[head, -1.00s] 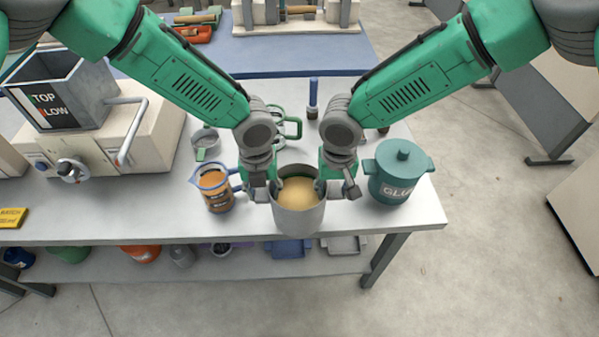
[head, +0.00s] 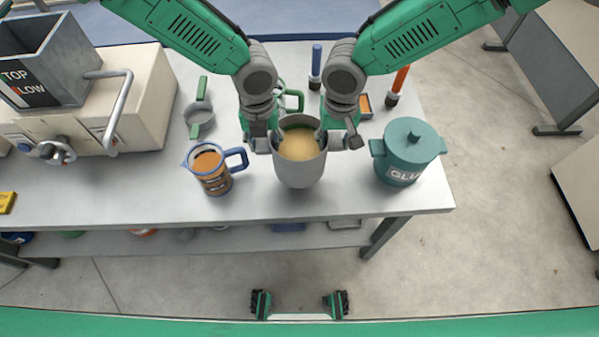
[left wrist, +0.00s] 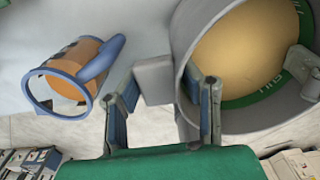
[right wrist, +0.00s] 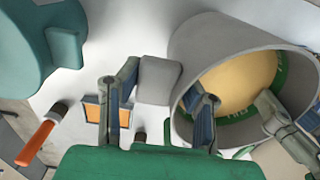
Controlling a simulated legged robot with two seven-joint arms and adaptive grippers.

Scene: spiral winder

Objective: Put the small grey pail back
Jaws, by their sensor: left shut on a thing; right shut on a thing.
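The small grey pail (head: 300,168) is upright over the front part of the table, between the blue-handled jug and the teal glue pot. It holds a tan liquid, and a green marked band shows inside its wall in the left wrist view (left wrist: 258,98). My left gripper (head: 262,140) is shut on the pail's left side, with one finger inside the rim. My right gripper (head: 337,138) is shut on its right side, also with a finger inside, as the right wrist view (right wrist: 160,110) shows. Whether the pail's base touches the table is unclear.
A blue-handled jug (head: 212,172) of orange liquid stands just left of the pail. A teal lidded glue pot (head: 408,155) stands close on the right. A machine with a grey hopper (head: 45,60) is at the left. Brushes (head: 398,85) stand behind. The front edge is near.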

